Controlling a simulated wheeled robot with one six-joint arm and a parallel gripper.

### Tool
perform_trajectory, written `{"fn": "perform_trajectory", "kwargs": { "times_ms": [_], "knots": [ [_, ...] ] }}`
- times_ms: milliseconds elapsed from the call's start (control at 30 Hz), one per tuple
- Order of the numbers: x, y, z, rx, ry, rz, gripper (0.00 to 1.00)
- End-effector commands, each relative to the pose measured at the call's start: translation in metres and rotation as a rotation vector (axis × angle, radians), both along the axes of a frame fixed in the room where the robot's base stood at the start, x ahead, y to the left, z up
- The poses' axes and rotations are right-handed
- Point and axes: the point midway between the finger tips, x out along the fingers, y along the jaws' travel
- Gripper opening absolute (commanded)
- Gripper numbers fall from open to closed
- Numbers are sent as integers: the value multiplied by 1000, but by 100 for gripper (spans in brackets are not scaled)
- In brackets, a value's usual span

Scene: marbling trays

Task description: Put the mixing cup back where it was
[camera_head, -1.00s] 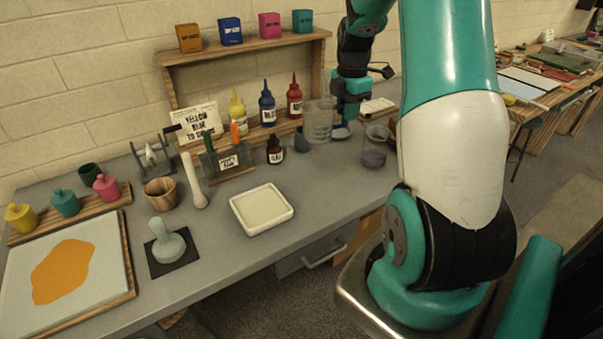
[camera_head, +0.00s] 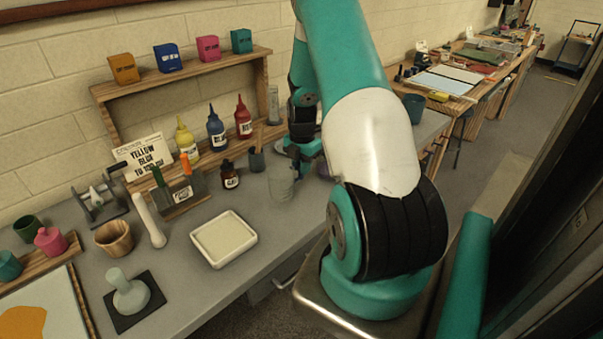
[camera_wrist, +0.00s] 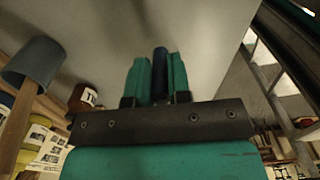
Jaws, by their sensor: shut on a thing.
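The mixing cup appears to be the clear, see-through cup (camera_head: 280,183) right of the small dark bottle in the head view. It looks upright, at or just above the grey desk; I cannot tell whether its base touches. My gripper (camera_head: 298,165) is at the cup's upper right side, shut on it. In the wrist view my gripper (camera_wrist: 161,75) shows two teal fingers close on either side of a dark upright bar. The cup's clear body is hard to make out there.
A dark cup (camera_head: 257,158) with a stick and the dark labelled bottle (camera_head: 230,176) stand just left. A purple thing (camera_head: 322,169) is partly hidden behind my gripper. A clear cylinder (camera_head: 274,105) stands by the shelf. A white tray (camera_head: 223,261) lies in front.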

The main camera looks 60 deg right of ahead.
Motion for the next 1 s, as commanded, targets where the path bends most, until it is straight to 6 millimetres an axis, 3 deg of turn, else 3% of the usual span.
{"fn": "perform_trajectory", "kwargs": {
  "times_ms": [300,633,667,767,1000],
  "knots": [
    [0,1,-37,1,1,1,0],
    [0,1,-42,0,0,1,0],
    [0,1,-42,0,0,1,21],
    [0,0,-41,0,0,1,44],
    [0,0,-40,0,0,1,44]
  ]
}}
